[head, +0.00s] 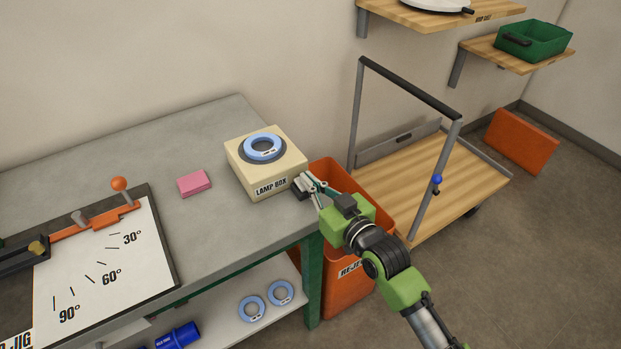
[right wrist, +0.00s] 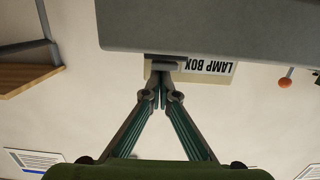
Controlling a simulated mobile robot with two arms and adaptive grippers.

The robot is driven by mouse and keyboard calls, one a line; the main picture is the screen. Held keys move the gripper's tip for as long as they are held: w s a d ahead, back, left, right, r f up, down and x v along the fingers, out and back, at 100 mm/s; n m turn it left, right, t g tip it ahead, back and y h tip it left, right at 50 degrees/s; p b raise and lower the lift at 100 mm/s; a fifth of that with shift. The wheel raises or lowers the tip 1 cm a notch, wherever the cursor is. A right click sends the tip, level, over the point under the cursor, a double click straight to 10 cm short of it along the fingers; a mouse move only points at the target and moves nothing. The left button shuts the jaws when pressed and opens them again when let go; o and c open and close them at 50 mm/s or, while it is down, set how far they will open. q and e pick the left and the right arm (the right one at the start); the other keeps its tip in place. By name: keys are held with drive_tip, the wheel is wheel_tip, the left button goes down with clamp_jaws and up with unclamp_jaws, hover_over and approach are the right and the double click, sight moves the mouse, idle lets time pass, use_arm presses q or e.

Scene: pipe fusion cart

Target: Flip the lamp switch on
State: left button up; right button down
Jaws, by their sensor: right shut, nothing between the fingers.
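The cream lamp box (head: 285,166) stands on the grey bench near its right end, with a blue ring (head: 262,147) on a dark disc on top. My right gripper (head: 303,185) is at the lower right corner of the box, its fingertips close together with nothing held. In the right wrist view, which is upside down, the gripper (right wrist: 161,92) is shut in front of the lamp box (right wrist: 219,66). A dark grey piece is at the fingertips there; I cannot tell whether it is the switch or whether the fingers touch it. My left gripper is out of view.
The grey bench (head: 222,125) holds a pink block (head: 194,183) and an angle jig (head: 110,255) with an orange-knobbed lever. An orange bin (head: 345,293) stands beside the bench under my right arm. A wooden cart (head: 440,180) is behind it.

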drive_tip(key=g+p, duration=0.1)
drive_tip(key=p, duration=0.1)
drive_tip(key=shift+w+a+r+h+p, duration=0.1)
drive_tip(key=shift+r+h+p, duration=0.2)
drive_tip(key=shift+r+p, duration=0.1)
drive_tip(key=shift+f+b, duration=0.55)
drive_tip(key=shift+b, duration=0.05)
drive_tip(key=shift+r+p, duration=0.3)
drive_tip(key=shift+r, duration=0.05)
drive_tip(key=r+p, duration=0.3)
drive_tip(key=shift+w+a+r+p, duration=0.1)
drive_tip(key=shift+w+r+p, duration=0.2)
drive_tip(key=shift+w+r, duration=0.1)
drive_tip(key=r+b+v, duration=0.1)
drive_tip(key=v, duration=0.9)
drive_tip(key=shift+a+r+b, duration=0.2)
drive_tip(key=shift+r+b, duration=0.15)
drive_tip(key=shift+w, duration=0.1)
